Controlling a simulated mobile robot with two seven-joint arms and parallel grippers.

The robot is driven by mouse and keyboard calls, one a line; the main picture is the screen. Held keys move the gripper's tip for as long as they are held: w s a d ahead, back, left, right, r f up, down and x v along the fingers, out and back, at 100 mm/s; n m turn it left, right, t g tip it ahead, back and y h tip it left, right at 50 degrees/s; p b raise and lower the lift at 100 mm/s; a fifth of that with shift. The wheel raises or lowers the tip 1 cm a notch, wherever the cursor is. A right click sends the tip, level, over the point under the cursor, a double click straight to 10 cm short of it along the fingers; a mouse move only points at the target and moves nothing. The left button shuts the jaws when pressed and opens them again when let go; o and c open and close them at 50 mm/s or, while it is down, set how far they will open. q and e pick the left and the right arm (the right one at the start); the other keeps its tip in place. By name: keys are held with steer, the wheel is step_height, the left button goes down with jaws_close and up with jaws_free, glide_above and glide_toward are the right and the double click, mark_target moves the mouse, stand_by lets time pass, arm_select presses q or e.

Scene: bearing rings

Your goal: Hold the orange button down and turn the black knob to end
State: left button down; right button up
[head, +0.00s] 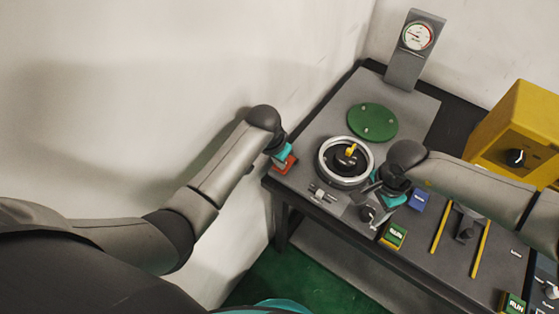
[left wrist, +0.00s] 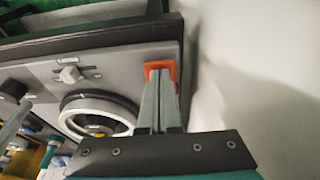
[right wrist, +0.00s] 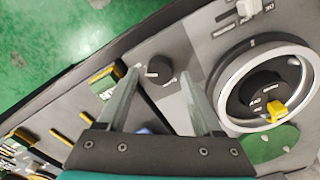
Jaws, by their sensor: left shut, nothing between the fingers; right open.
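The orange button (head: 285,165) is a square block at the near left corner of the grey panel. My left gripper (head: 281,153) is shut and empty, its tips at the button. In the left wrist view the tips overlap the orange button (left wrist: 160,66); how far it is pressed cannot be told. The black knob (head: 367,214) stands near the panel's front edge. My right gripper (head: 378,198) is open above it. In the right wrist view the black knob (right wrist: 160,69) appears between the two spread fingers (right wrist: 160,78), with gaps on both sides.
A silver-rimmed wheel (head: 345,162) with a yellow pointer stands beside the black knob. Behind are a green disc (head: 373,122) and a gauge (head: 418,37). A green button (head: 394,236) sits right of the knob. A yellow box (head: 516,130) carries another black knob.

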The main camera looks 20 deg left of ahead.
steer(key=shift+r, duration=1.85)
arm_select(q)
steer(key=p+v, duration=0.3)
steer(key=w+p+v, duration=0.1)
steer(key=p+v, duration=0.2)
steer(key=p, duration=0.1)
steer(key=shift+w+d+r, duration=0.15)
steer(key=shift+d+r, duration=0.05)
steer(key=shift+f, duration=0.1)
arm_select(e)
step_height(320, 180, up, 7)
steer(key=shift+f, duration=0.1)
